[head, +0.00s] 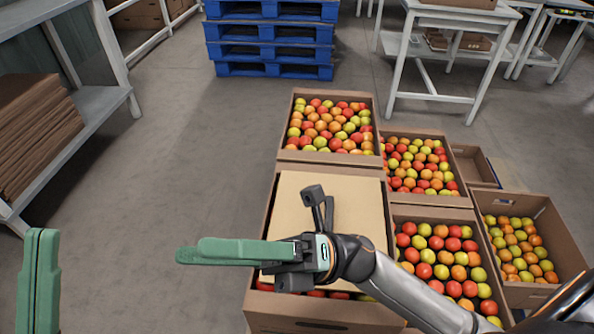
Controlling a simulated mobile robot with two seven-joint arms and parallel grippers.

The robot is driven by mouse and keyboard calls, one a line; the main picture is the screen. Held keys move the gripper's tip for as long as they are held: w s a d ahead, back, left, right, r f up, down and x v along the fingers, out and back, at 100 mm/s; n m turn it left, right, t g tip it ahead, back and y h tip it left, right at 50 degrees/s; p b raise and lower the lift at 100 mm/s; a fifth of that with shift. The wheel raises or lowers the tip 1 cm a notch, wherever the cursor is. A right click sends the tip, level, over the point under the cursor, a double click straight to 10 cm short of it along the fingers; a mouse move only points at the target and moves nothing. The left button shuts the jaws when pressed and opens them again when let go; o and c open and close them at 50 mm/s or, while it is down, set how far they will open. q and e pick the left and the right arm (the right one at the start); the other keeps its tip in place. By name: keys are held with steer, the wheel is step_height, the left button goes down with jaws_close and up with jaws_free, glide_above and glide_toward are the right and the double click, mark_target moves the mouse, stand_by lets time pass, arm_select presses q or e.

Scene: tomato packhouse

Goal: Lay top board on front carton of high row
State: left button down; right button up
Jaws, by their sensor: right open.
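A pale tan board (295,205) lies over the front carton (325,311) of the left, higher-looking row. Some red tomatoes show past the board's near edge, and my right arm hides part of the board. I cannot tell whether it rests on the rim or sits slightly inside it. My right gripper (190,250), with green fingers, reaches across above the board and points left past the carton. It is open and holds nothing I can see.
Behind it stands an open carton (287,155) of tomatoes. More filled cartons (433,213) and an empty one (476,166) stand to the right. A shelf (100,103) with stacked brown sheets (30,135) is at left. Blue pallets (270,35) stand behind. The left floor is clear.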

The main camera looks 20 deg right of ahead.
steer(key=w+d+r+m+t+h, duration=0.1)
steer(key=d+m+t+h, duration=0.4)
steer(key=m+t, duration=0.5)
steer(key=w+d+r+m+t+h, duration=0.2)
steer(key=d+m+t+h, duration=0.3)
steer(key=m+t, duration=0.5)
steer(key=m, duration=0.8)
steer(key=shift+r+m, duration=0.3)
arm_select(q)
steer(key=shift+w, duration=0.15)
arm_select(e)
steer(key=shift+d, duration=0.1)
